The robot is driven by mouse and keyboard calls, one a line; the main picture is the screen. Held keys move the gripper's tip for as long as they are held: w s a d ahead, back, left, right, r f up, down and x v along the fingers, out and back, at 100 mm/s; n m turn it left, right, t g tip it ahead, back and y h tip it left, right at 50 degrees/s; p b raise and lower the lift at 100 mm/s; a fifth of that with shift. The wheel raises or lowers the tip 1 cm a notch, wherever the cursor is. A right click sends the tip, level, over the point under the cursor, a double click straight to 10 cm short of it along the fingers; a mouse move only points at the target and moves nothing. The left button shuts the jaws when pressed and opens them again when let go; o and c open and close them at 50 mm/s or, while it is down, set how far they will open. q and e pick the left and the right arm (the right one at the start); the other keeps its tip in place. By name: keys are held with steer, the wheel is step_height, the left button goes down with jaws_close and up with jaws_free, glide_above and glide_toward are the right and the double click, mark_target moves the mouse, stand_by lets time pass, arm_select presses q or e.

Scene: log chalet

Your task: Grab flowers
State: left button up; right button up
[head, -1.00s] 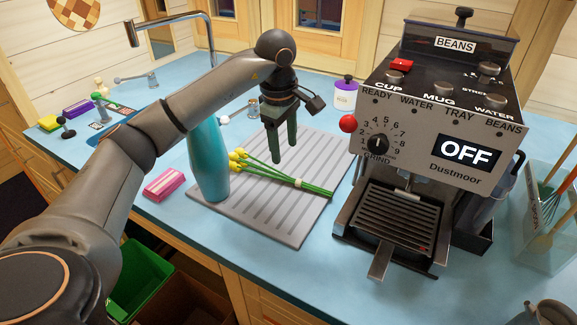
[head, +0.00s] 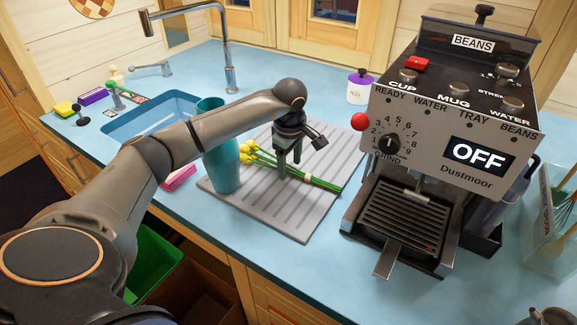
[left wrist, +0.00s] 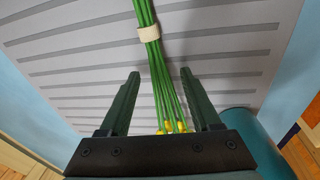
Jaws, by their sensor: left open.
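A bunch of yellow flowers (head: 247,150) with green stems lies on a grey ribbed mat (head: 290,218). A pale band ties the stems. My left gripper (head: 289,176) is open and low over the stems, its fingers pointing down. In the left wrist view, the stems (left wrist: 156,62) run between the two open fingers (left wrist: 158,75), with the band beyond the fingertips and the yellow heads near the palm. I cannot tell how far the fingertips are above the mat. My right gripper is not in view.
A teal vase (head: 222,168) stands on the mat beside my left forearm. The coffee machine (head: 440,150) stands to the right. A sink (head: 150,118) and tap are behind left. A pink sponge (head: 179,178) lies left of the vase.

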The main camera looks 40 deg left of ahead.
arm_select(q)
steer(key=shift+f, duration=0.3)
jaws_close()
stand_by(0.3)
